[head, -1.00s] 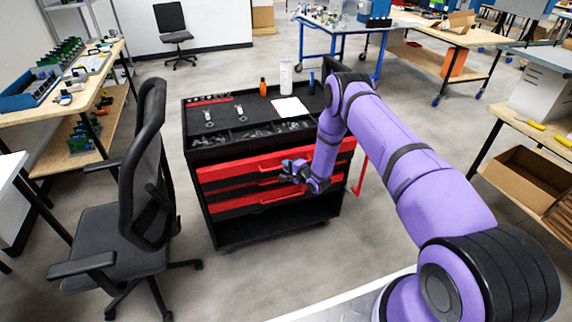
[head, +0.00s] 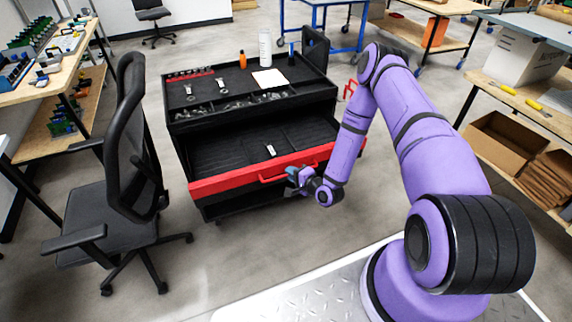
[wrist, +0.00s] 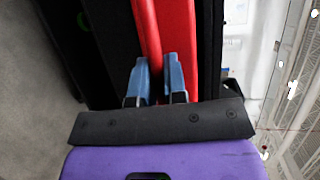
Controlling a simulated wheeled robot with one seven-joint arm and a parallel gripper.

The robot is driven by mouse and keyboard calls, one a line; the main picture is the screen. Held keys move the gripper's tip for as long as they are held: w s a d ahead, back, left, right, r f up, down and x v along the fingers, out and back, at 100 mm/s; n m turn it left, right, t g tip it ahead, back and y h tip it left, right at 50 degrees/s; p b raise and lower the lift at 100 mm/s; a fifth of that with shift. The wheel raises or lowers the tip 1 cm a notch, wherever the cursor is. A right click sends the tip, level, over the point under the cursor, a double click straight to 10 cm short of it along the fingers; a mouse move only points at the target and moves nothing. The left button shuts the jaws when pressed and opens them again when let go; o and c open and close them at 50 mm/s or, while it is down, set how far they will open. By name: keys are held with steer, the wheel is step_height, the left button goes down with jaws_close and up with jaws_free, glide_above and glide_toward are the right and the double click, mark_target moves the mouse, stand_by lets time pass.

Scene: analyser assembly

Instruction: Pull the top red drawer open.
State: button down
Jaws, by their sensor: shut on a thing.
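The top red drawer (head: 230,181) of the black tool cart is pulled well out in the head view. Its dark inside shows, with a small white item (head: 271,150) lying in it. My gripper (head: 296,174) is at the red handle bar on the drawer's front, right of its middle. In the wrist view, the two blue fingers of my gripper (wrist: 160,80) are shut on the red handle (wrist: 147,35). The drawers below are mostly hidden under the open one.
The cart top (head: 215,112) holds an orange bottle (head: 242,60), a white canister (head: 265,45), paper and small tools. A black office chair (head: 120,175) stands close at the left. Bare floor lies in front of the cart.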

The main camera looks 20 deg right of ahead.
steer(key=shift+s, duration=1.05)
steer(key=c, duration=1.2)
jaws_free()
steer(key=shift+d, duration=0.1)
steer(key=v, duration=1)
steer(key=shift+s+d, duration=0.1)
steer(key=shift+s, duration=0.25)
